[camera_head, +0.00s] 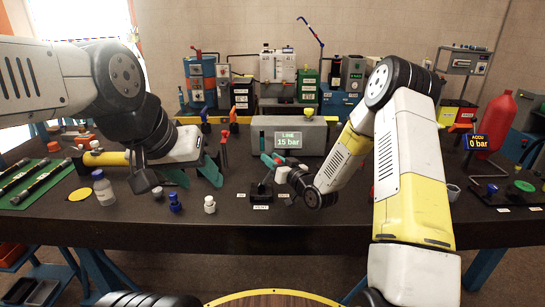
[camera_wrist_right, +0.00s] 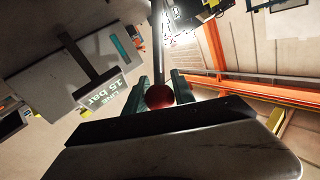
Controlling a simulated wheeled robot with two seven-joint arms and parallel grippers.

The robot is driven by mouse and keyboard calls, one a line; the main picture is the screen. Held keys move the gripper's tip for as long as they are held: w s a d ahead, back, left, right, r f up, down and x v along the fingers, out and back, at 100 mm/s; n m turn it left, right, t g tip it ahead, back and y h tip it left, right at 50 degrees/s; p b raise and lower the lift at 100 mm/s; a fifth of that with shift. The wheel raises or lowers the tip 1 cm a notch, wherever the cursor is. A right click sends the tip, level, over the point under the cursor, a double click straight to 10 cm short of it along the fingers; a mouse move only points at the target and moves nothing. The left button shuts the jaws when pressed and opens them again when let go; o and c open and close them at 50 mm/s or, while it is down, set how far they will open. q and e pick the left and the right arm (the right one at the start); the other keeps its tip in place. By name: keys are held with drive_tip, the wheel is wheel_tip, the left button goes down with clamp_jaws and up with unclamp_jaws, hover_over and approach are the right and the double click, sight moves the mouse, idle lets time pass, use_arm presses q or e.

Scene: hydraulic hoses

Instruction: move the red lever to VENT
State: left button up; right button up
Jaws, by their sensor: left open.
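The lever's red ball knob (camera_wrist_right: 160,96) sits on a dark stem (camera_wrist_right: 158,50) in the right wrist view. My right gripper (camera_wrist_right: 163,88) has its teal fingers close on both sides of the knob and looks shut on it. In the head view the right gripper (camera_head: 274,166) is over the lever's black base (camera_head: 261,197), and the knob is mostly hidden. Small labels stand around the base; I cannot read which is VENT. My left gripper (camera_head: 192,176) is open and empty, left of the lever, above the table.
A grey box with a LINE 15 bar display (camera_head: 288,141) stands behind the lever. A blue-capped fitting (camera_head: 175,203) and a white fitting (camera_head: 210,205) stand in front of the left gripper. An ACCU 0 bar display (camera_head: 477,140) is right.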

clamp_jaws()
idle(1.1)
